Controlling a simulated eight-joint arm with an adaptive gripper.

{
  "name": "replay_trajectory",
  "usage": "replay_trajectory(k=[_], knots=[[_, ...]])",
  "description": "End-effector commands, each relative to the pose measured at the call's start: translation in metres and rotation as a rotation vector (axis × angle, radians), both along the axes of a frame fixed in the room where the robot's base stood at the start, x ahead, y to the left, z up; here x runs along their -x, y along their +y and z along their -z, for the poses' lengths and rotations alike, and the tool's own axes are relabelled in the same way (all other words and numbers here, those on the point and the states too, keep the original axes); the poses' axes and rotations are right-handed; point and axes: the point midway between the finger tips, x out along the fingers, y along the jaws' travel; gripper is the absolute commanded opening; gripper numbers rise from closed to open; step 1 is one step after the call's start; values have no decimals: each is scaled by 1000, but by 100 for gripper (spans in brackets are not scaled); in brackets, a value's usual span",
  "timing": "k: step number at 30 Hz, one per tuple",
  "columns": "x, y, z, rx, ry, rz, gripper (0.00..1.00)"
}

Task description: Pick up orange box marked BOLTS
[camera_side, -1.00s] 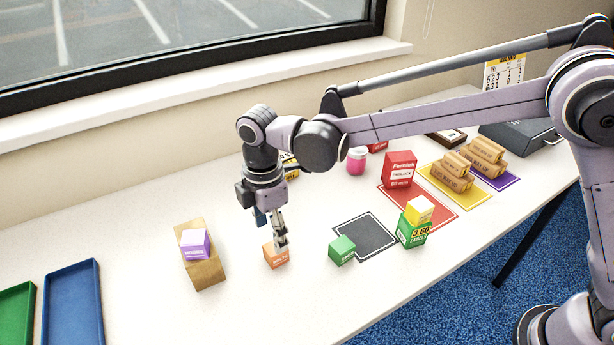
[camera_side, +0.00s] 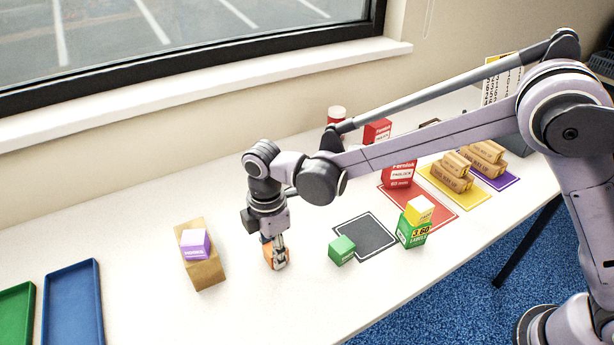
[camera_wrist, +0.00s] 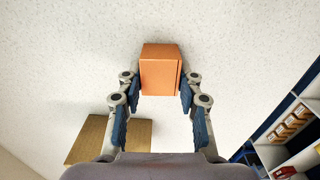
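The orange box (camera_side: 267,252) stands on the white table, right of a brown carton, partly hidden behind my finger in the side view; the BOLTS lettering is not readable now. In the wrist view the orange box (camera_wrist: 160,72) lies between my two fingertips. My gripper (camera_wrist: 160,90) points down with its blue pads on either side of the box. A narrow gap seems to show beside the pads, so the fingers look open around it. My gripper (camera_side: 276,262) is low, with fingertips near the table.
A brown carton (camera_side: 207,272) with a purple-white box (camera_side: 195,243) on it stands to the left. A green box (camera_side: 342,250) stands right, by a dark mat (camera_side: 365,232). A yellow box (camera_side: 419,210) sits on another green box (camera_side: 411,234). Blue tray (camera_side: 73,305) lies far left.

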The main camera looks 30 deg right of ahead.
Motion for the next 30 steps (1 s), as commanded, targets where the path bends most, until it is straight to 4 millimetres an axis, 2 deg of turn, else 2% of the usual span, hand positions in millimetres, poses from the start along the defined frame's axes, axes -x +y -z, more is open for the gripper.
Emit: replay_trajectory(k=[14,17,22,30], knots=[[0,0,-4,0,0,0,0],[0,0,-12,0,0,0,0],[0,0,-40,0,0,0,0],[-4,-60,-76,0,0,5,0]])
